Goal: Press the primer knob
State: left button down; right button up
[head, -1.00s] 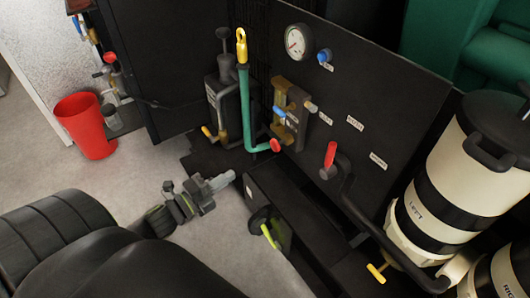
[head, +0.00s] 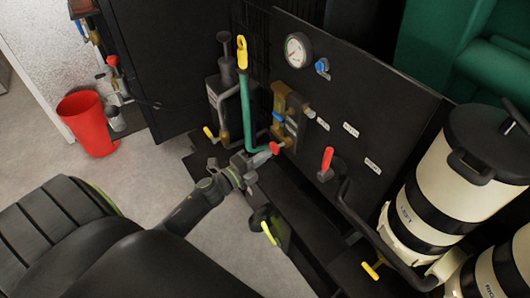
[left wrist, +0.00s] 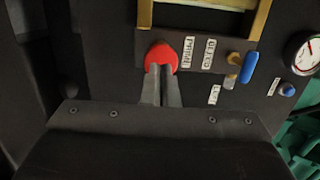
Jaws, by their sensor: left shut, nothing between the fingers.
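In the left wrist view the red knob (left wrist: 161,55) sits beside a label that seems to read PRIME. My left gripper (head: 265,157) is shut and empty, its fingertips right at the knob. In the left wrist view the closed fingertips (left wrist: 161,72) overlap the knob's lower edge and hide part of it. I cannot tell whether they touch or press it. My right gripper is not in view.
A green pipe with a yellow handle (head: 243,52) rises behind the knob. A blue lever (left wrist: 249,66), a gauge (head: 297,50) and a red-handled lever (head: 327,160) are on the panel. White canisters (head: 435,180) stand at right. A red bin (head: 88,122) stands on the floor at left.

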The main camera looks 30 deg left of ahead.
pick_arm(q)
jog(key=shift+w, duration=0.25)
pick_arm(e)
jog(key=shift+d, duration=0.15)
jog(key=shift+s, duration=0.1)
